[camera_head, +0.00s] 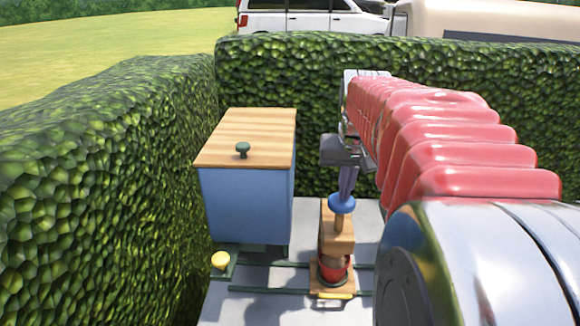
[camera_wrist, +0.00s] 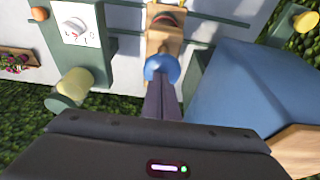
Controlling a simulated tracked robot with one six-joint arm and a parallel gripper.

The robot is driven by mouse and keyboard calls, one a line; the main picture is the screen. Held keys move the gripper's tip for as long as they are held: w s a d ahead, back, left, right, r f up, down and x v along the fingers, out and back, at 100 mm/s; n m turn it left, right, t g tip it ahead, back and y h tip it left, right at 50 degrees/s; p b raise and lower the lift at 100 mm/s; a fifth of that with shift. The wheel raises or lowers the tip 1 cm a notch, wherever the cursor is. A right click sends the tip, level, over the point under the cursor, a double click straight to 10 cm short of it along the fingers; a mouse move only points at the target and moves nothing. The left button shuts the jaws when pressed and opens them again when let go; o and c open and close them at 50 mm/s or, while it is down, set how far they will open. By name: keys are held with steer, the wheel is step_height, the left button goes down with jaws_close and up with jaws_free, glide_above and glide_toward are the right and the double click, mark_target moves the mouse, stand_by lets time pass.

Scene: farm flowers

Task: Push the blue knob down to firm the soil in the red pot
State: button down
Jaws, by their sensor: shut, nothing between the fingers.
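The blue knob (camera_head: 341,202) tops a wooden press that stands over the red pot (camera_head: 334,268) on a wooden carriage. In the wrist view the blue knob (camera_wrist: 161,68) lies right at the ends of the fingers. My gripper (camera_head: 346,192) is shut and points down, its fingertips just above or touching the knob; I cannot tell which. The shut fingers also show in the wrist view (camera_wrist: 161,88). Part of the red pot (camera_wrist: 167,19) shows beyond the press block. The soil inside is hidden.
Green rails (camera_head: 265,290) cross the pale table. Hedges (camera_head: 110,180) close in left and behind. A dial panel (camera_wrist: 75,25) shows in the wrist view.

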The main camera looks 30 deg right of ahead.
mark_target(343, 207)
steer(key=shift+s+f, duration=0.1)
steer(key=shift+f, duration=2.55)
step_height(343, 207, up, 6)
steer(key=shift+a+f, duration=0.1)
steer(key=shift+f, duration=0.1)
steer(key=v, duration=0.9)
